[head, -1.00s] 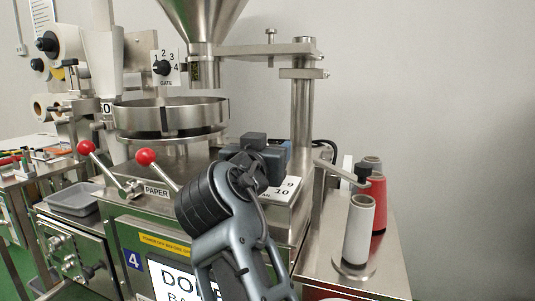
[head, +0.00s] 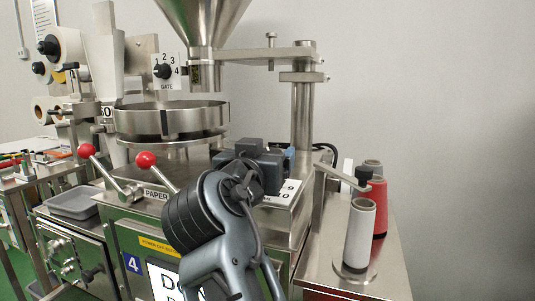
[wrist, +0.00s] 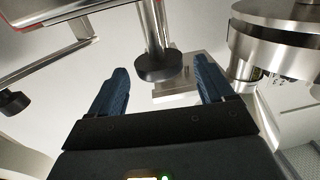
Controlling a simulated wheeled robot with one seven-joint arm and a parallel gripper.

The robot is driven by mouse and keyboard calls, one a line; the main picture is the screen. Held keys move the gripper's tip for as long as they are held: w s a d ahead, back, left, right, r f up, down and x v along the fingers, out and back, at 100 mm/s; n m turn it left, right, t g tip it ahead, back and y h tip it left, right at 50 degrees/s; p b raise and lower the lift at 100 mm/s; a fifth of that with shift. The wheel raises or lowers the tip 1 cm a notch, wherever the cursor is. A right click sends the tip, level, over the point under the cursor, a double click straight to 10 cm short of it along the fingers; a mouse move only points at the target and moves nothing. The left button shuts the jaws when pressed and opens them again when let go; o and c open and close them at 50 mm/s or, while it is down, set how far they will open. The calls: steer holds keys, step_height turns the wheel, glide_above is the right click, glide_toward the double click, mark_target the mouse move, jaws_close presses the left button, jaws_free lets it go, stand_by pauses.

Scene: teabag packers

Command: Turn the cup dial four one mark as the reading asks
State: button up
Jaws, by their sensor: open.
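My gripper (head: 282,160) is over the right part of the steel machine top in the head view. In the wrist view my gripper (wrist: 160,66) is open, its two blue fingers apart. A black round knob-like end on a steel post (wrist: 160,68) shows between and beyond the fingers; I cannot tell whether it is the cup dial. In the head view a white scale plate (head: 288,191) with 9 and 10 shows beside my gripper, which hides the rest and any dial there. The white reading sign (head: 170,282) below is partly covered by my arm.
A round steel pan (head: 180,120) stands left of my gripper. Two red-knobbed levers (head: 146,159) are at the front. Thread spools (head: 360,235) and a crank stand at right.

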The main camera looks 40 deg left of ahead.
steer(key=v, duration=0.5)
steer(key=shift+s+d, duration=0.15)
steer(key=shift+s, duration=0.15)
